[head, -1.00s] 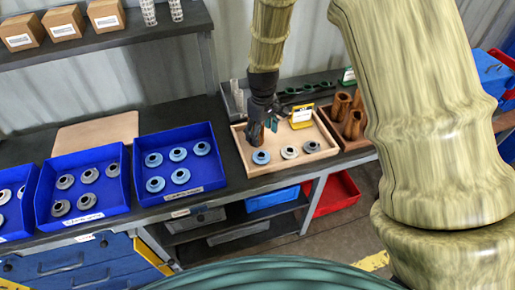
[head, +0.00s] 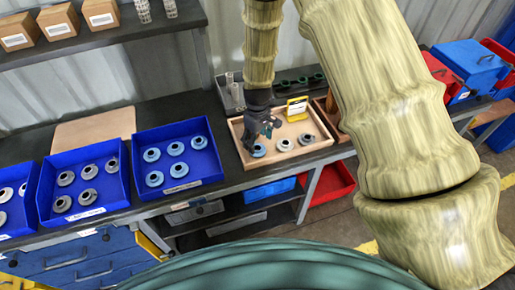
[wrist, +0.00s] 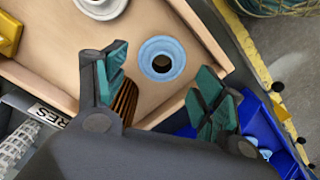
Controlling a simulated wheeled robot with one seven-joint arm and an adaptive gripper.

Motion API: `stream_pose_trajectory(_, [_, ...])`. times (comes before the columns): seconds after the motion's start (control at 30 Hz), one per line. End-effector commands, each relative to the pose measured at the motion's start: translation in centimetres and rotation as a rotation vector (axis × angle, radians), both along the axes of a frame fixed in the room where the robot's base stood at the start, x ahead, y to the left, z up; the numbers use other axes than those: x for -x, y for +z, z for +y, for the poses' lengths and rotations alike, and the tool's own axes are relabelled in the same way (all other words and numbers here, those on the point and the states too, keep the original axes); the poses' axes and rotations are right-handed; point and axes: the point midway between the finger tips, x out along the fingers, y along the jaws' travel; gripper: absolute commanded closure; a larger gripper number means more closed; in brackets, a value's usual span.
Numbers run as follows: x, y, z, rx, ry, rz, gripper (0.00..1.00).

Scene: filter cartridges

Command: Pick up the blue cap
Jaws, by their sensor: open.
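A light blue cap (head: 258,151), ring-shaped with a dark centre hole, lies at the left front of the wooden tray (head: 310,149). It shows whole in the wrist view (wrist: 162,58). My gripper (head: 264,133) is over the tray just above this cap and partly covers it in the head view. In the wrist view its teal-padded fingers (wrist: 163,85) are wide apart and empty, with the cap beyond and between them. A brown pleated cartridge (wrist: 125,102) is in the tray beside the left finger, partly hidden by it.
A white cap (head: 285,145) and a grey cap (head: 306,139) lie right of the blue one. The blue bin (head: 205,180) to the left holds several blue caps. Another blue bin (head: 117,207) holds grey caps.

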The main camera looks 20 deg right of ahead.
Motion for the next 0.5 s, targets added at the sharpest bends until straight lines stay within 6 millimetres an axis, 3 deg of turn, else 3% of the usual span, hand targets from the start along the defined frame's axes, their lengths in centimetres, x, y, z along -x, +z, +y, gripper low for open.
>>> stream_pose_trajectory(0.5, [0.3,-3.5,0.0,0.000,0.001,0.000,0.31])
